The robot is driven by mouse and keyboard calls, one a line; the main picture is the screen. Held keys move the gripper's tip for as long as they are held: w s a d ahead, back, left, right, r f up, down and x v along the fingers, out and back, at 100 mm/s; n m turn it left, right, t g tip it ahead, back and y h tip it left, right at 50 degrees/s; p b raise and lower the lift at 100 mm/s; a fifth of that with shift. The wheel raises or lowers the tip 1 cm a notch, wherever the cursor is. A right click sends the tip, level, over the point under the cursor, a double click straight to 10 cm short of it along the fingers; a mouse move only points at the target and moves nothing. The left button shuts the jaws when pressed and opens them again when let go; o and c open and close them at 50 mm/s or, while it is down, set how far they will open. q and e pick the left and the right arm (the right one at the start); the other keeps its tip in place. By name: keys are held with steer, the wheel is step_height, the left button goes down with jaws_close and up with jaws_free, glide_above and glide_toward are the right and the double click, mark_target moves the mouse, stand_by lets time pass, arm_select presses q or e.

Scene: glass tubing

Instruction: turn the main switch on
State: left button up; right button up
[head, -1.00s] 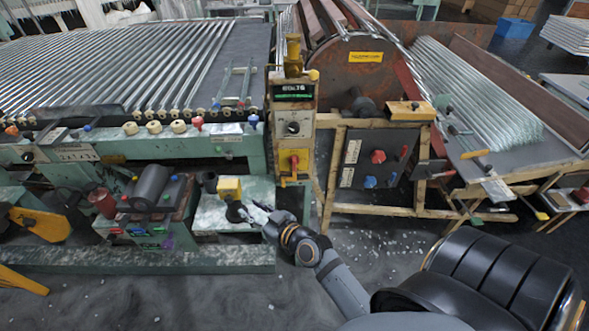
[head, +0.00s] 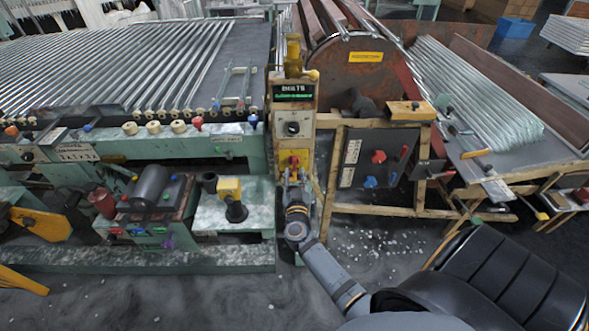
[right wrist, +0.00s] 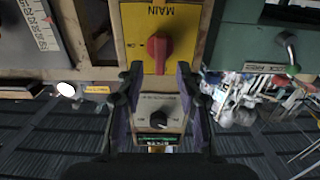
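The main switch is a red rotary knob (right wrist: 158,49) on a yellow plate (right wrist: 181,17) marked MAIN, which reads upside down in the right wrist view. Its handle stands upright in that picture. In the head view the yellow plate (head: 302,156) is low on the control post, and my gripper covers part of the switch. My right gripper (head: 293,177) is in front of it. In the right wrist view its fingers (right wrist: 160,72) are apart, one to each side of the knob's lower end, with gaps visible. My left gripper is not in view.
Above the switch the post has a grey panel with a black knob (head: 292,129) and a lit display (head: 294,91). A yellow box with a black knob (head: 230,190) stands to the left. A dark panel with red and blue knobs (head: 372,158) is to the right.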

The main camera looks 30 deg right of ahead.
mark_target(294, 166)
steer(key=shift+x, duration=1.7)
jaws_close()
